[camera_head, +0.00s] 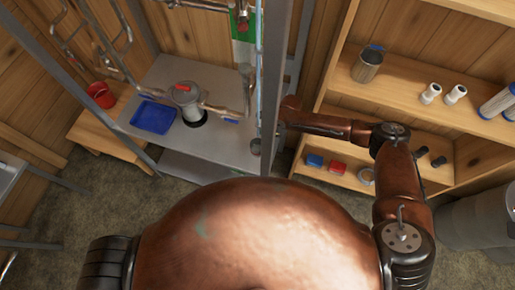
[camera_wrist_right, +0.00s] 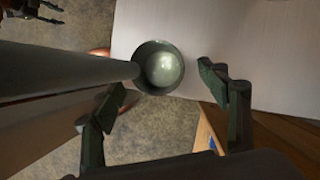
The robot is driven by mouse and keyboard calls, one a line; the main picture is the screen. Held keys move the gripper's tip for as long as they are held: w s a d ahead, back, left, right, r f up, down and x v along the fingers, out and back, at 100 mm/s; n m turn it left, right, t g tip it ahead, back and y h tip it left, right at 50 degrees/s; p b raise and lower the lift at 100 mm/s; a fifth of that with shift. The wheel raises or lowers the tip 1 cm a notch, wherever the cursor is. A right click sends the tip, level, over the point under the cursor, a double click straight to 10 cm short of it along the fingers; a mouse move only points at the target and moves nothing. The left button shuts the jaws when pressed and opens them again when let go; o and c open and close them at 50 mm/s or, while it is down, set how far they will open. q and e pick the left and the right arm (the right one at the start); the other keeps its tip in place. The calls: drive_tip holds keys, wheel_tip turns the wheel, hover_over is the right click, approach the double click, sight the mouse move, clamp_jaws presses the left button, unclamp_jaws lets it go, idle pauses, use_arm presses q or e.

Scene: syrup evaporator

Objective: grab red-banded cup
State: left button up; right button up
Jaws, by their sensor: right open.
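In the right wrist view a round grey metal cup (camera_wrist_right: 163,68) stands at the edge of a pale tabletop, seen from above. My right gripper (camera_wrist_right: 162,84) is open, with one finger on each side of the cup and visible gaps. No red band can be made out from this angle. In the head view a small grey cup (camera_head: 256,147) shows at the table's right edge, partly behind a metal post. The right gripper is mostly hidden there behind that post. Dark finger-like parts, seemingly my left gripper (camera_wrist_right: 42,11), show small at the wrist view's top left.
The metal post (camera_head: 272,85) stands close to my right arm and crosses the wrist view. The table (camera_head: 215,150) holds a blue tray (camera_head: 153,117) and a lidded pot (camera_head: 186,98). A red bucket (camera_head: 101,95) is at left. Wooden shelves (camera_head: 415,95) with several items stand at right.

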sight(258, 146)
drive_tip(key=p+x, duration=0.1)
drive_tip(key=x, duration=0.4)
drive_tip(key=shift+s, duration=0.2)
drive_tip(key=shift+c, duration=0.3)
drive_tip(key=c, duration=1.4)
drive_tip(key=shift+d+r, duration=0.1)
drive_tip(key=shift+r, duration=0.2)
